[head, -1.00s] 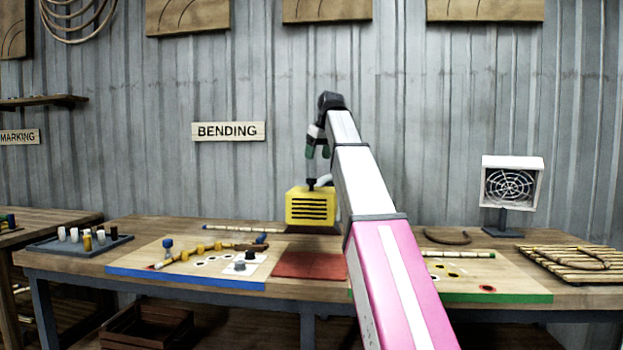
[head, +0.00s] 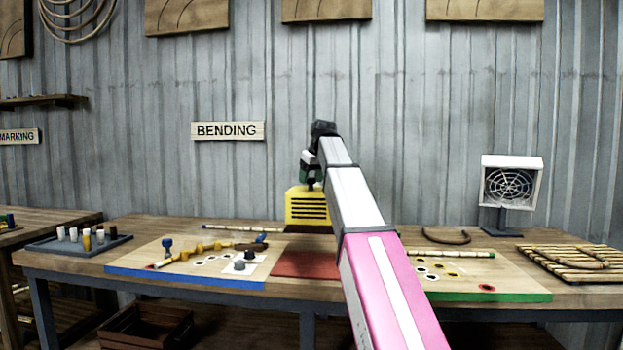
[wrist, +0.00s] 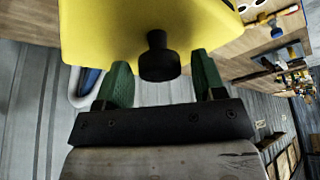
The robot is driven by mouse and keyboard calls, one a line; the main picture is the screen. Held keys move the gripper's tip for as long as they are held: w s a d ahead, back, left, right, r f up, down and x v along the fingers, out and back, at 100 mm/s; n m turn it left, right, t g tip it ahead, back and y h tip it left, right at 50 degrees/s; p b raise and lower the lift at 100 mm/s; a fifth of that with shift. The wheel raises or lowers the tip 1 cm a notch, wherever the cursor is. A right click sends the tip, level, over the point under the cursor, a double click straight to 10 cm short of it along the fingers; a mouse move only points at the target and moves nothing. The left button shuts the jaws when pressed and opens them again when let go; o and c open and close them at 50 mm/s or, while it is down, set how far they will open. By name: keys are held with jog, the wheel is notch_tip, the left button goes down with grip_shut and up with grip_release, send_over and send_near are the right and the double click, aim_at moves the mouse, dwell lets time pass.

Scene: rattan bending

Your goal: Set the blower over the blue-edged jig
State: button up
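The yellow blower (head: 306,206), a box with dark slots, stands at the back middle of the bench behind a red-brown mat. In the wrist view the blower (wrist: 150,20) fills the top, with its black knob (wrist: 160,60) facing me. My gripper (head: 310,180) is just above the blower. Its green fingers are apart, one on each side of the knob, with gaps showing on both sides. The blue-edged jig (head: 130,262) is a wooden board left of the mat, holding a bent rattan pole (head: 205,247) among pegs.
A white card with grey pieces (head: 240,266) lies on the jig's right part. A green-edged board (head: 520,285) lies to the right, partly behind my arm. A fan (head: 511,187) stands at the back right, a slatted rack (head: 570,262) beside it. A tray of pegs (head: 75,246) is far left.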

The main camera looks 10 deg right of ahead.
grip_shut()
jog(key=w+a+m+h, duration=0.1)
jog(key=w+a+m, duration=0.1)
jog(key=w+a, duration=0.35)
jog(key=w+a+m, duration=0.1)
jog(key=w+a, duration=0.1)
jog(key=a, duration=0.7)
jog(key=w+a+m+h, duration=0.15)
jog(key=w+a, duration=0.25)
jog(key=a, duration=0.4)
jog(key=w+a+m, duration=0.5)
jog(key=w+a, duration=0.9)
jog(key=w, duration=0.3)
jog(key=shift+h, duration=0.45)
jog(key=shift+w, duration=0.1)
jog(key=shift+o, duration=0.9)
grip_release()
jog(key=shift+r+t, duration=0.1)
jog(key=shift+t, duration=0.2)
